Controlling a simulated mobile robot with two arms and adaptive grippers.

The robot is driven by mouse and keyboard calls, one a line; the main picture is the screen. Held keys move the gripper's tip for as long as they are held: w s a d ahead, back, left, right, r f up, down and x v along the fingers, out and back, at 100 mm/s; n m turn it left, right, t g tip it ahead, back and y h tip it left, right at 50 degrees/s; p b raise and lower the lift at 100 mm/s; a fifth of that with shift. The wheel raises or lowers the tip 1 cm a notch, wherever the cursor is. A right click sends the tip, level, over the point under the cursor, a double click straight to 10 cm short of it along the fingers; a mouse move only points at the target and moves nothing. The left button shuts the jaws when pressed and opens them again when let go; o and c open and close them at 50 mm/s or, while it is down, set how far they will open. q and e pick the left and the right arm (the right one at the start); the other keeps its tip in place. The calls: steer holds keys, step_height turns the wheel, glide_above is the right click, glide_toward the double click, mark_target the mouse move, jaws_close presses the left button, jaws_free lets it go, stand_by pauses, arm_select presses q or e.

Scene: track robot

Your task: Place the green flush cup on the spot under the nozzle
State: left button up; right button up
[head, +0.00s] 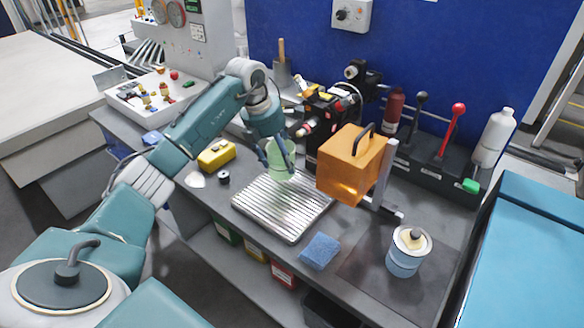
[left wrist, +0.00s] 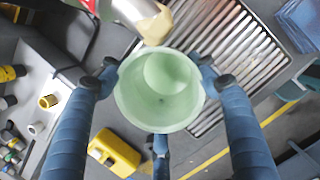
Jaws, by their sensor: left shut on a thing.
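The pale green cup (head: 282,156) is held in my left gripper (head: 279,162), in the middle of the head view. In the left wrist view I look into the open mouth of the cup (left wrist: 160,92), with the blue fingers shut around its sides. The cup appears above the back edge of the slatted metal tray (head: 284,207). The nozzle (head: 306,128) is on the dark fixture just behind and right of the cup. Its tan tip (left wrist: 153,27) is beside the cup rim in the left wrist view. No marked spot can be made out. My right gripper is not in view.
An orange box with a handle (head: 350,165) stands right of the cup. A blue sponge (head: 320,251) and a blue tin (head: 405,258) are at the front right. A yellow case (head: 216,155) lies left. The tray slats look empty.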

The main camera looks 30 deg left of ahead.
arm_select(q)
steer(key=d, duration=0.4)
steer(key=shift+s+r+p, duration=0.1)
steer(key=shift+s+p, duration=0.1)
steer(key=shift+p, duration=0.2)
step_height(320, 180, down, 3)
steer(key=shift+d+r+p, duration=0.1)
steer(key=shift+p, duration=0.65)
steer(key=shift+f, duration=0.45)
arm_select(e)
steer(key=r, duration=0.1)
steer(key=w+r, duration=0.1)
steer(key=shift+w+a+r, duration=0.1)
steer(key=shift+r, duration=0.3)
arm_select(q)
steer(key=shift+f, duration=0.1)
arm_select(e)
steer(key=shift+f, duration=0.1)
arm_select(q)
steer(key=o, duration=1.1)
steer(key=shift+c, duration=0.2)
steer(key=shift+o, duration=0.7)
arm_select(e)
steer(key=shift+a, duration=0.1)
